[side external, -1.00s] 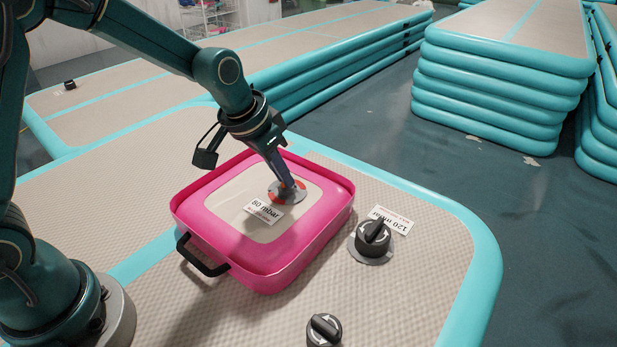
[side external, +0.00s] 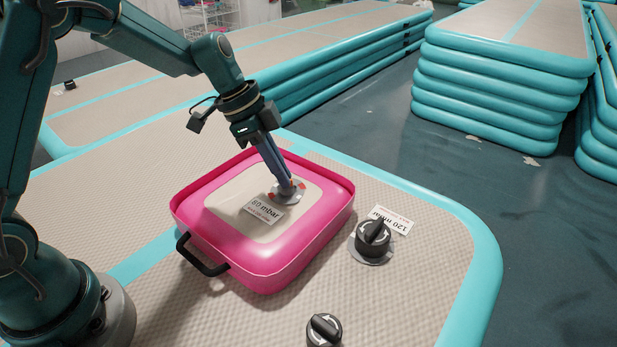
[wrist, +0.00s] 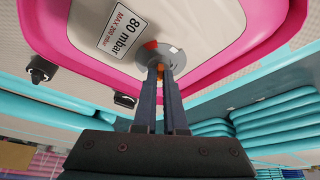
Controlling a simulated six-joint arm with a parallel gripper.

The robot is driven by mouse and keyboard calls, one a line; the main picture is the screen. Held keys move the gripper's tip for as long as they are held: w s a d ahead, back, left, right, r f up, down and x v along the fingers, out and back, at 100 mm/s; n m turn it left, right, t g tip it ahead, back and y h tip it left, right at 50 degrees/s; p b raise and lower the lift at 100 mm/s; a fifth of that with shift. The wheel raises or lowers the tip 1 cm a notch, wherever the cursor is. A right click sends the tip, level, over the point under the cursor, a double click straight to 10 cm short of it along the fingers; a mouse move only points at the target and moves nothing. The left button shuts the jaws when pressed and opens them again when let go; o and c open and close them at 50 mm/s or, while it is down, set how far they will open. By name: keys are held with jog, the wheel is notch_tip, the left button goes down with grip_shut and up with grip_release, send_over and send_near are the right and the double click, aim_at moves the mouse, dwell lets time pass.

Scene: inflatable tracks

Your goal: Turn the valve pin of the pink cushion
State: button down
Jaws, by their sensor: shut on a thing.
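The pink cushion (side external: 310,240) lies on the beige track, with a cream top panel and a black handle at its front left. Its valve disc (side external: 276,195), grey with red-orange marks, sits on the panel; it also shows in the wrist view (wrist: 174,52). My gripper (side external: 287,188) reaches down onto the valve from above, tilted. In the wrist view my gripper (wrist: 160,72) has its two dark fingers close together at the disc's centre, shut on the valve pin. The pin is mostly hidden between the fingertips; a bit of orange shows there.
An 80 mbar label (side external: 264,211) lies beside the valve. A black knob (side external: 373,238) with a 120 mbar label (side external: 391,219) stands right of the cushion. Another black knob (side external: 324,330) is at the front. Stacked teal tracks (side external: 490,90) stand behind.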

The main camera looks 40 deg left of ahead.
aim_at(274, 186)
jog(key=m+g, duration=0.1)
jog(key=m, duration=0.4)
jog(key=shift+w+g+h, duration=0.2)
jog(key=shift+g+h, duration=0.1)
jog(key=shift+g, duration=0.1)
dwell(0.4)
jog(key=c, duration=1)
grip_release()
jog(key=shift+a, duration=0.1)
jog(key=shift+v, duration=2.6)
